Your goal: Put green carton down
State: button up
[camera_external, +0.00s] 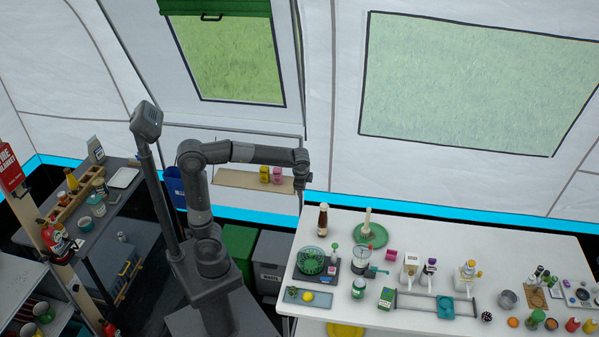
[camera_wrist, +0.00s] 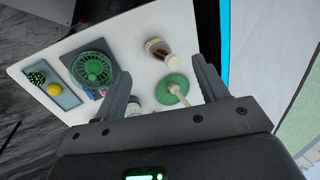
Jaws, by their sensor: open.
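A small green carton (camera_external: 386,298) stands on the white table (camera_external: 340,222) in the external view, near the table's front edge and right of a green-lidded jar (camera_external: 358,288). My gripper (camera_external: 301,187) is raised in the air near the table's back left corner, well apart from the carton. In the wrist view my gripper (camera_wrist: 163,84) has its two fingers spread wide with nothing held between them. I cannot make out the carton in the wrist view.
A brown bottle (camera_external: 323,220), a green plate (camera_external: 371,236) with a brush, a green fan-like item (camera_external: 311,261) and a tray with a lemon (camera_external: 308,297) fill the table's left end. A wall shelf (camera_external: 240,180) is beside my arm. Several small items crowd the right side.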

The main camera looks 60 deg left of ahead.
jog(key=s+a+f+n+t+h, duration=0.1)
jog(key=s+a+n, duration=0.3)
jog(key=s, duration=0.5)
jog(key=s+a+f+n+t+h, duration=0.1)
jog(key=s+a+n, duration=0.3)
jog(key=s, duration=0.5)
jog(key=shift+s+f+n+t+h, duration=0.15)
jog(key=shift+n+t+h, duration=0.25)
jog(key=shift+n+h, duration=0.15)
jog(key=shift+o, duration=0.4)
jog(key=shift+s+f, duration=0.2)
jog(key=shift+s, duration=0.05)
jog(key=shift+w+r, duration=0.1)
jog(key=shift+w, duration=0.05)
